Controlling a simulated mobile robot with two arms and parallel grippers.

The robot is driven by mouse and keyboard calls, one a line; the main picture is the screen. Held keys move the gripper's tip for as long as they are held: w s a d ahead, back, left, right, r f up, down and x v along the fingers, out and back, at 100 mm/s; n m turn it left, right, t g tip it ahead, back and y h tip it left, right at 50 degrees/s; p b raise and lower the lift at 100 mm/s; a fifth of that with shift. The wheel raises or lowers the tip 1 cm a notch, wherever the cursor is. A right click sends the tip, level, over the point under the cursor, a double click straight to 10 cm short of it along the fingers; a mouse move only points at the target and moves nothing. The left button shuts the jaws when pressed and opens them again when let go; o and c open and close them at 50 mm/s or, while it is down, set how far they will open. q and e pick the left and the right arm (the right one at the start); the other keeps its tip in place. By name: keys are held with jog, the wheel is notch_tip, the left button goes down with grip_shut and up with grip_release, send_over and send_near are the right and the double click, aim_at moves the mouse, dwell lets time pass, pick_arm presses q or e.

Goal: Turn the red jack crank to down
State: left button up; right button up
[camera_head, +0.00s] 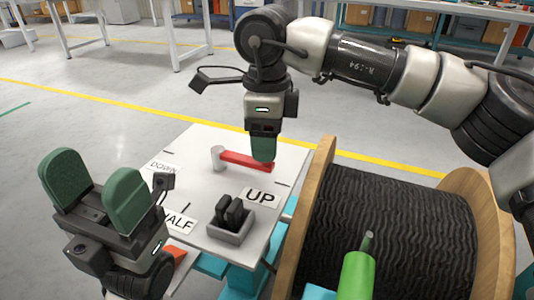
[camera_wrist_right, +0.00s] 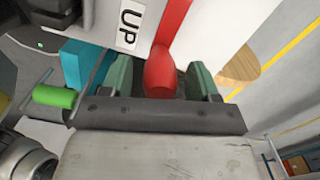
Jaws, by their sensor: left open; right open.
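The red jack crank (camera_head: 240,159) sits on a white panel (camera_head: 188,233). Its arm runs right from a grey hub (camera_head: 217,158) and its end lies near the "UP" label (camera_head: 262,197). "DOWN" (camera_head: 163,167) and "HALF" (camera_head: 180,222) labels show at the panel's left side. My right gripper (camera_head: 263,150) is over the crank's end. In the right wrist view the red handle (camera_wrist_right: 161,72) stands between the two green fingers of my open right gripper (camera_wrist_right: 160,78), with gaps at both sides. My left gripper (camera_head: 98,190) is open and empty, left of the panel.
A grey holder (camera_head: 231,236) with black pieces stands on the panel near "UP". A large wooden reel (camera_head: 307,220) wound with black cable (camera_head: 390,230) stands right of the panel. A green cylinder (camera_head: 357,275) is in front of the reel. Clear floor lies behind the panel.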

jog(key=shift+f, duration=0.8)
grip_shut()
